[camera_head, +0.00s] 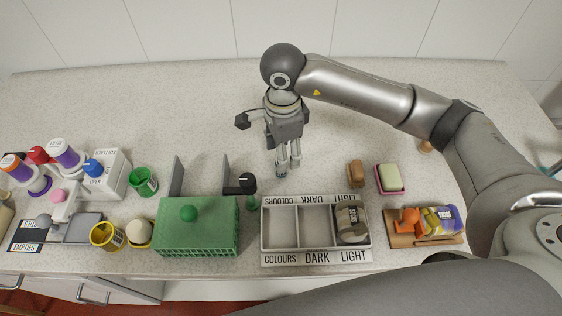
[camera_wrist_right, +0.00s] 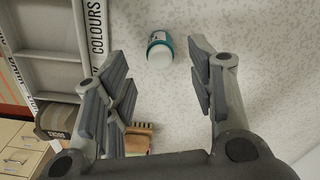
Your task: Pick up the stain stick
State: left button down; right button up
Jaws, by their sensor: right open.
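A small teal cylinder with a rounded white end, which looks like the stain stick (camera_wrist_right: 160,50), lies in the gap between my right fingers in the right wrist view, beyond the fingertips. I cannot tell whether it stands or lies. In the head view it is mostly hidden behind my right gripper (camera_head: 288,168). That gripper points down over the counter, behind the sorting tray. In the wrist view the right gripper (camera_wrist_right: 165,95) is open and empty, with its two fingers wide apart. My left gripper is not in view.
The sorting tray (camera_head: 283,258) is close in front, with a dark-banded item (camera_head: 350,222) in its light compartment. A wooden brush (camera_head: 356,172) and a soap dish (camera_head: 389,179) stand to the right. A green crate (camera_head: 197,240) and grey uprights stand left. The counter behind is clear.

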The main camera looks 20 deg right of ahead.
notch_tip(320, 180, down, 4)
jog(key=shift+a+p, duration=0.15)
jog(key=shift+p, duration=1)
jog(key=shift+f, duration=0.6)
jog(key=c, duration=0.4)
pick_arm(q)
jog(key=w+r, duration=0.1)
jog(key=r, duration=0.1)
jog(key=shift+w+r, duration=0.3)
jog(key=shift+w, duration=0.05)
pick_arm(e)
jog(key=c, duration=0.7)
